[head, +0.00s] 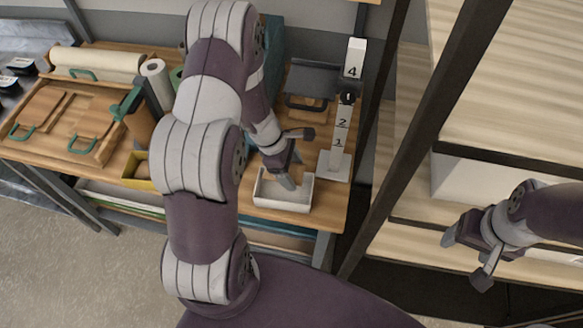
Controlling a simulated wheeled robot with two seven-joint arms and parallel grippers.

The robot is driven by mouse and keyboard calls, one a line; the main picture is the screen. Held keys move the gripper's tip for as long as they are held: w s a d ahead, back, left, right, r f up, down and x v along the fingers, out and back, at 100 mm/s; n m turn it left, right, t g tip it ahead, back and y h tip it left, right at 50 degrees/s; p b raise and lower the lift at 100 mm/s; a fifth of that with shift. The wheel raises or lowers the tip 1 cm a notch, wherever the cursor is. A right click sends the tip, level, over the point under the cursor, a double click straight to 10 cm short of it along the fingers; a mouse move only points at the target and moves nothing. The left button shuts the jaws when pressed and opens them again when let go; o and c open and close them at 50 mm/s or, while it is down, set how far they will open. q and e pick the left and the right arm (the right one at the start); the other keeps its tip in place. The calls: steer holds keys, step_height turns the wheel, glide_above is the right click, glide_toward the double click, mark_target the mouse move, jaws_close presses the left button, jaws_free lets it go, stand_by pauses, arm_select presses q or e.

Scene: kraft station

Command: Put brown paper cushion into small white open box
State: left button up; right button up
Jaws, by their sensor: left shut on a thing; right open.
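The small white open box (283,205) stands near the front right edge of the wooden bench. My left gripper (287,172) points down over the box, with a fingertip at its opening. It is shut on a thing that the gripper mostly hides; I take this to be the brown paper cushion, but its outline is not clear. I cannot tell whether it touches the inside of the box. My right gripper (466,262) is open and empty, far to the right in front of the pale shelves.
A grey dispenser (312,80) with brown paper (305,114) at its front stands behind the box. A numbered white post (340,135) is close on the right. A yellow bin (140,170), paper rolls (155,80) and wooden boards (60,120) lie left. A dark rack upright (425,145) separates bench and shelves.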

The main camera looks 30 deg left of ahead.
arm_select(q)
step_height(320, 180, down, 3)
steer(key=shift+s+a+r+b, duration=0.1)
steer(key=shift+r+b, duration=0.1)
steer(key=shift+b, duration=0.75)
steer(key=shift+f+b, duration=1.4)
steer(key=shift+f, duration=0.15)
steer(key=o, duration=1)
